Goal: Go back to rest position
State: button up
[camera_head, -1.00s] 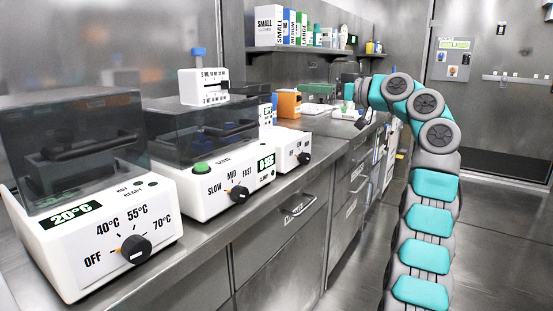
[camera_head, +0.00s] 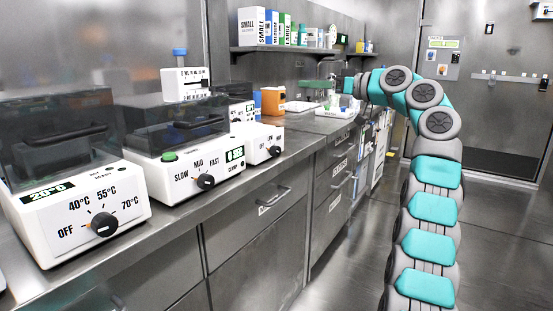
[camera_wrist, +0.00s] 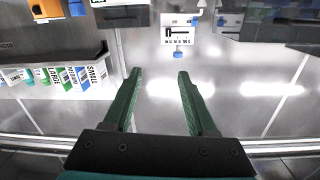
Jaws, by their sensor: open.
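My gripper (camera_wrist: 158,75) is open in the wrist view, its two green fingers apart with nothing between them. In the camera_head view my arm reaches up and bends left toward the far part of the bench.
A steel bench (camera_head: 297,160) runs along the left. A shelf (camera_head: 290,49) holds several boxes. Floor on the right is clear.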

jog(key=s+a+f+m+g+h, duration=0.3)
jog(key=s+f+m+h, duration=0.1)
jog(key=s+f, duration=0.7)
jog(key=s+a+f+m+g+h, duration=0.3)
jog(key=s+f+m+g+h, duration=0.1)
jog(key=s+f, duration=0.7)
jog(key=s+d+f+g+h, duration=0.1)
jog(key=s+d+f+h, duration=0.1)
jog(key=s+f, duration=0.5)
jog(key=s+d+f+m+g+h, duration=0.1)
jog(key=s+d+f, duration=0.4)
jog(key=s, duration=1.2)
jog(key=s+d+f+g+h, duration=0.3)
jog(key=s+f, duration=0.5)
jog(key=s, duration=0.4)
jog(key=shift+s+d+f+m, duration=0.3)
jog(key=shift+s+d+f, duration=0.1)
jog(key=shift+d, duration=0.15)
jog(key=shift+w, duration=0.1)
